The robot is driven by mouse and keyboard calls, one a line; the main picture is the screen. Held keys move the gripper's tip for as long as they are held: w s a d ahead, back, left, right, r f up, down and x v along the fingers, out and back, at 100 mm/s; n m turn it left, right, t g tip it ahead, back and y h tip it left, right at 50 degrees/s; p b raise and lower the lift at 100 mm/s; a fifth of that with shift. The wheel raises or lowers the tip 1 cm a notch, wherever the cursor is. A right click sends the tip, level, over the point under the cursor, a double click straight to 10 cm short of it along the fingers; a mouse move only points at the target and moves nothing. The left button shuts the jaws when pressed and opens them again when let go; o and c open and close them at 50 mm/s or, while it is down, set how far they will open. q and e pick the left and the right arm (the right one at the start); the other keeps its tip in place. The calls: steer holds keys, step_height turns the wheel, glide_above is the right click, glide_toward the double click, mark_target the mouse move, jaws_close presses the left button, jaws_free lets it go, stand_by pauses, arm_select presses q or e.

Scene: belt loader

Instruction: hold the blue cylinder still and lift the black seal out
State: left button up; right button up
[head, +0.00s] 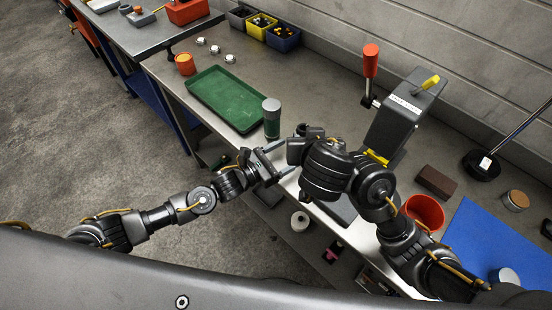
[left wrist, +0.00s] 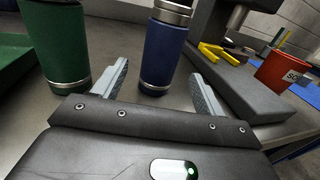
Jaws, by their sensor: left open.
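The blue cylinder (left wrist: 164,48) stands upright on the steel bench, with a silver band at its base and a silver upper part. Its top is cut off by the frame, and I cannot make out the black seal. My left gripper (left wrist: 160,88) is open, its two fingers pointing at the blue cylinder with one on each side of its lower part, apart from it. In the head view my left gripper (head: 279,158) is at the bench's front edge, and my right arm hides most or all of the blue cylinder. My right gripper (head: 300,145) is there too, its fingers unclear.
A green cylinder (head: 271,120) stands left of the blue one, beside a green tray (head: 228,99). A grey press with a red-knobbed lever (head: 371,61) and yellow parts (head: 376,157) stands at right. A red cup (head: 422,212) and blue mat (head: 492,240) lie further right.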

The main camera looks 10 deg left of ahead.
arm_select(q)
steer(key=x, duration=0.7)
steer(key=shift+w+d, duration=0.1)
steer(key=shift+w, duration=0.05)
steer(key=c, duration=1.5)
steer(key=shift+c, duration=0.2)
arm_select(e)
steer(key=shift+o, duration=2.3)
steer(key=s+a+f+n+g+y, duration=0.1)
steer(key=s+a+f+n+y, duration=0.1)
steer(key=a+y, duration=0.3)
steer(key=shift+s+a+f+n+y, duration=0.35)
steer(key=shift+s+n, duration=0.25)
steer(key=shift+s, duration=0.3)
steer(key=m+t+h, duration=0.1)
steer(key=t+h, duration=0.1)
steer(key=t, duration=0.4)
glide_toward(303, 126)
steer(key=shift+x, duration=3.75)
